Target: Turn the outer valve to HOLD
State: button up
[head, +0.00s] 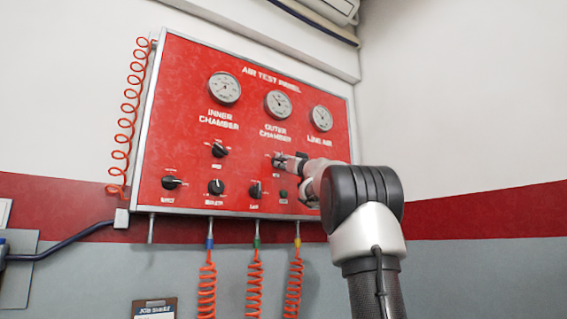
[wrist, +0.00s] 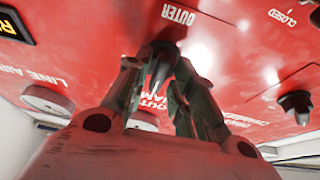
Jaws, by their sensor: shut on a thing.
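The outer valve is a black knob on the red air test panel (head: 185,75), below the outer chamber gauge (head: 278,104). My gripper (head: 279,160) reaches the panel from the right in the head view and covers most of this knob. In the wrist view, my gripper (wrist: 168,85) has its two fingers shut on the dark outer valve (wrist: 161,67), one finger on each side. The "OUTER" label (wrist: 179,15) is just beyond the fingertips. The fingers hide the knob's pointer and its marks, so I cannot tell its setting.
The inner chamber valve (head: 219,150) is a black knob to the left; a black knob also shows at right in the wrist view (wrist: 297,103). More knobs, such as one at lower left (head: 171,182), line the panel's bottom. Orange coiled hoses (head: 207,285) hang below.

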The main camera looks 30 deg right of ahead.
jog(key=shift+r, duration=0.15)
jog(key=o, duration=0.8)
jog(key=shift+w, duration=0.1)
jog(key=v, duration=1.2)
